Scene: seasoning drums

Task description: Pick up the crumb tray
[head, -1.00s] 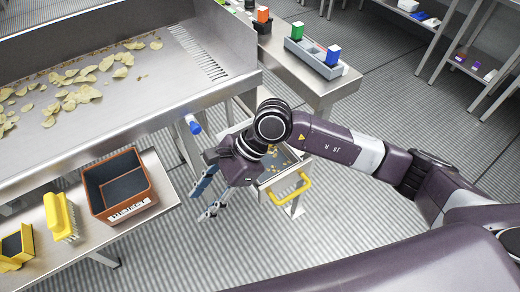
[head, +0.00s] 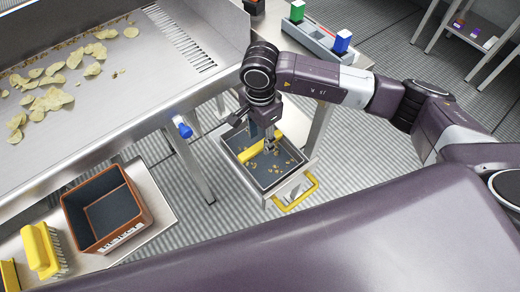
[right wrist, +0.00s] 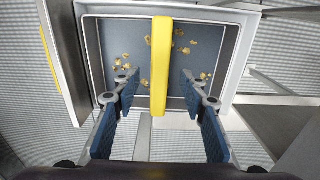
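The crumb tray (head: 258,179) is a shallow dark-grey tray with a pale rim and scattered chip crumbs. It sits in a metal holder below the end of the big table, and also shows in the right wrist view (right wrist: 112,62). A yellow bar (head: 250,152) runs across its middle. My right gripper (head: 268,140) is above the tray, pointing down. In the right wrist view its two blue-padded fingers (right wrist: 156,78) are apart, one on each side of the yellow bar (right wrist: 160,45), with gaps on both sides. My left gripper is not in view.
A yellow handle (head: 298,193) sticks out at the holder's front. The steel table (head: 110,90) with chips stands at upper left, a blue knob (head: 182,127) on its side. A brown bin (head: 107,208) and yellow brush (head: 40,250) are at lower left. A grey rack (head: 320,38) stands behind.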

